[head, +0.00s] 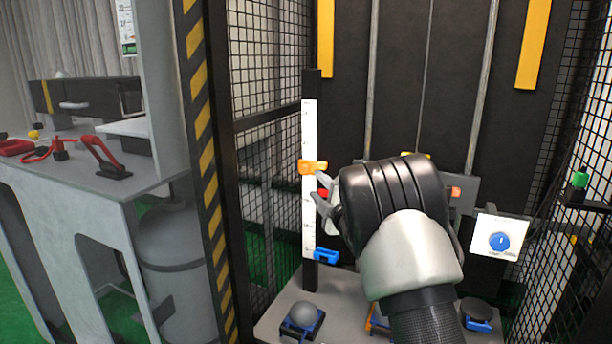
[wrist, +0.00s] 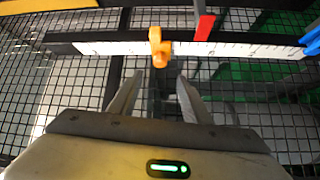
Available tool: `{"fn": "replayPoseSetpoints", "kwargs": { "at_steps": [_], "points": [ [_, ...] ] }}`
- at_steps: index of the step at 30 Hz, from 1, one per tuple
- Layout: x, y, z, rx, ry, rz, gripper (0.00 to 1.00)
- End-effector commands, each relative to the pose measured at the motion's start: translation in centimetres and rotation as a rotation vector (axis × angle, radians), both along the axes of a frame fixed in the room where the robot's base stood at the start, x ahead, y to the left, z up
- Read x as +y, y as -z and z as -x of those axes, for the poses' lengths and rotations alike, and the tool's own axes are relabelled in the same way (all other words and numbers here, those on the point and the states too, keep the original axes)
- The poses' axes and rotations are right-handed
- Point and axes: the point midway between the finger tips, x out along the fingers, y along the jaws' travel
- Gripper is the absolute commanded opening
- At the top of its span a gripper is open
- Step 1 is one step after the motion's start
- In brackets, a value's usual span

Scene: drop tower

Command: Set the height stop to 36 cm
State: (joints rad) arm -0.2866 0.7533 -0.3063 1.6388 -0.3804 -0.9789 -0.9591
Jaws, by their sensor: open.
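The white height scale (head: 309,130) runs up a dark post, and its numbers are too small to read. An orange slider (head: 313,167), which looks like the height stop, sits partway up it. In the wrist view the scale (wrist: 110,47) lies sideways, with the orange slider (wrist: 159,48) just beyond my fingertips. My gripper (head: 322,192) is open and points at the post. In the wrist view my gripper (wrist: 160,76) has nothing between its fingers, and the slider lines up with the gap. The slider looks apart from the fingers.
A red piece (wrist: 204,27) shows beside the scale, and a blue clamp (head: 326,256) sits at its lower end. A blue dial (head: 500,241) is at right. Mesh walls (head: 265,60) enclose the tower.

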Motion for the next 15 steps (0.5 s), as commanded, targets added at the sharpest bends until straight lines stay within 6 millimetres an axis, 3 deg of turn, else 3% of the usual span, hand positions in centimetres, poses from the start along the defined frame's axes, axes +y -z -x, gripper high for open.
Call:
{"fn": "replayPoseSetpoints", "kwargs": {
  "at_steps": [9, 15],
  "points": [
    [2.6, -0.4, -6.4, -0.001, 0.0, 0.0, 0.44],
    [3.6, -0.6, -8.8, 0.001, 0.001, -0.001, 0.44]
  ]
}}
